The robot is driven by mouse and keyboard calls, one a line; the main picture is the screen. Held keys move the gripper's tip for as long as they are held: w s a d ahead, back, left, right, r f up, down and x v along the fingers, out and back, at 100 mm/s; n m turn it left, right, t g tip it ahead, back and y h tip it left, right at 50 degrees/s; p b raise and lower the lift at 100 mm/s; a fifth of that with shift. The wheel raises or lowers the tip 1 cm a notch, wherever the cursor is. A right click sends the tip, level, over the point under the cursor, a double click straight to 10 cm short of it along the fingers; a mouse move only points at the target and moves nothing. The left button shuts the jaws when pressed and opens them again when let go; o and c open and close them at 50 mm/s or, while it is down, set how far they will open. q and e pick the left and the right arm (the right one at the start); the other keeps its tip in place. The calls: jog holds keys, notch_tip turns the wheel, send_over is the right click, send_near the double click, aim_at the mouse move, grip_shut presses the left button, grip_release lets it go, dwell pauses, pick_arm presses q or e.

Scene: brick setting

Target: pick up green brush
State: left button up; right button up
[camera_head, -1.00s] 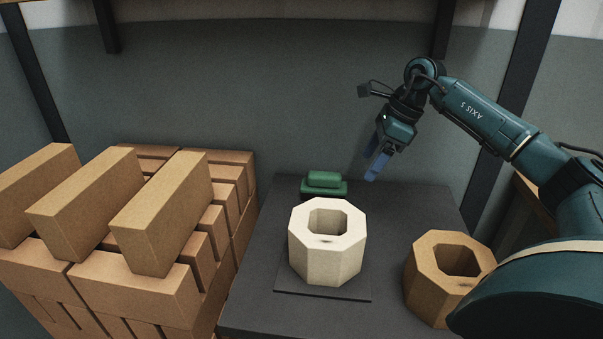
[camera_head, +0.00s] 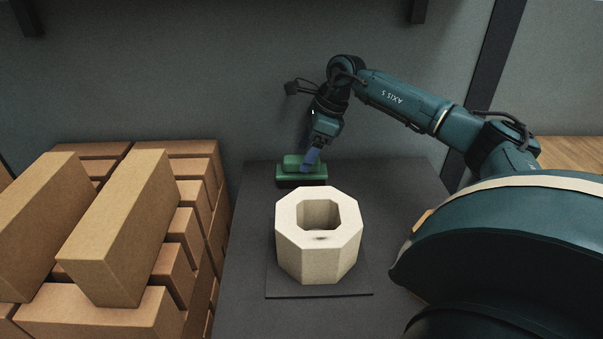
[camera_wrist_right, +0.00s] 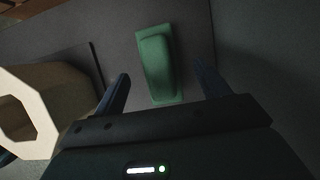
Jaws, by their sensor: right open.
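The green brush (camera_head: 290,172) lies at the back of the dark table, behind the pale octagonal block. My right gripper (camera_head: 310,160) is just above its right part and hides some of it. In the right wrist view the brush (camera_wrist_right: 158,62) lies between the two open blue fingers of my right gripper (camera_wrist_right: 165,85), lengthwise and slightly tilted. Neither finger visibly grips it. Whether a finger touches it I cannot tell. My left gripper is not in view.
The pale octagonal hollow block (camera_head: 318,245) stands on a dark plate in front of the brush; it also shows in the right wrist view (camera_wrist_right: 62,92). Stacked tan bricks (camera_head: 125,225) fill the left. A wall is close behind the brush. The table right of the brush is clear.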

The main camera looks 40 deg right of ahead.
aim_at(288, 176)
jog(key=x, duration=0.5)
jog(key=shift+a+f+b, duration=0.1)
jog(key=shift+b, duration=0.25)
jog(key=shift+c, duration=0.5)
jog(key=c, duration=1.1)
